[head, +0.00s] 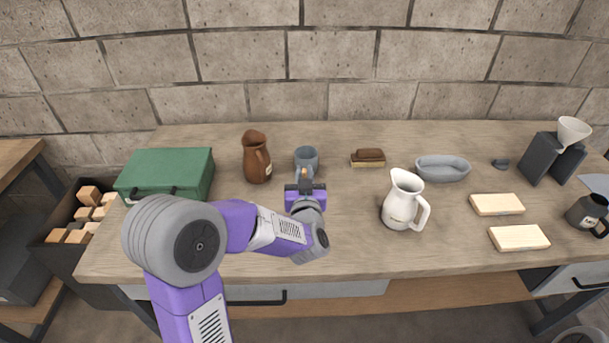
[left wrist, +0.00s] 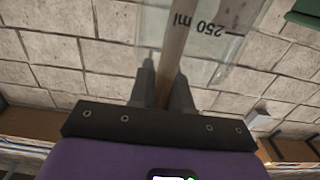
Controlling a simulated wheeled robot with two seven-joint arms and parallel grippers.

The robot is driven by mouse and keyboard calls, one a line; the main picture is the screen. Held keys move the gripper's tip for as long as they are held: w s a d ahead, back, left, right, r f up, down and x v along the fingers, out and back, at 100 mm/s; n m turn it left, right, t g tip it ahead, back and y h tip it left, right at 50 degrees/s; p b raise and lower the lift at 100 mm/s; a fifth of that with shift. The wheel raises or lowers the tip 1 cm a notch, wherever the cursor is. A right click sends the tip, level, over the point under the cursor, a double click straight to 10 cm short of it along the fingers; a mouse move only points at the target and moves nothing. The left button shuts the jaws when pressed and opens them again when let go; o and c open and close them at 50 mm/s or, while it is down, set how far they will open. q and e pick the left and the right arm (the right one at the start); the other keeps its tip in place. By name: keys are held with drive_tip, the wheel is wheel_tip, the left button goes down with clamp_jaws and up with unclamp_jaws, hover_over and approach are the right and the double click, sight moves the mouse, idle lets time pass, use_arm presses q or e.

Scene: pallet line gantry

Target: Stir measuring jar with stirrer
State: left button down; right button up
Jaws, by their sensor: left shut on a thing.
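The measuring jar (head: 306,154) is a small grey-blue vessel standing upright on the table, just beyond my left gripper in the head view. In the left wrist view the jar (left wrist: 218,45) looks clear, with an upside-down "250 ml" mark. My left gripper (head: 304,180) is shut on the stirrer (left wrist: 173,45), a thin wooden stick. In the left wrist view the stick runs from between the fingertips (left wrist: 165,78) across the jar. Its far end is out of frame, so I cannot tell how deep it reaches. My right gripper is not in view.
A brown pitcher (head: 256,158) stands close left of the jar, and a brush (head: 368,158) lies to its right. A white pitcher (head: 404,202) stands nearer the front. A green case (head: 166,172) is at left. The table front (head: 345,255) has free room.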

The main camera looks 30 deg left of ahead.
use_arm(q)
drive_tip(key=shift+s+a, duration=0.35)
drive_tip(key=shift+a, duration=0.2)
drive_tip(key=shift+s+d, duration=0.1)
drive_tip(key=shift+d, duration=0.05)
drive_tip(key=shift+s+d, duration=0.25)
drive_tip(key=shift+s, duration=0.2)
drive_tip(key=shift+w+d, duration=0.4)
drive_tip(key=shift+d, duration=0.2)
drive_tip(key=shift+a, duration=0.1)
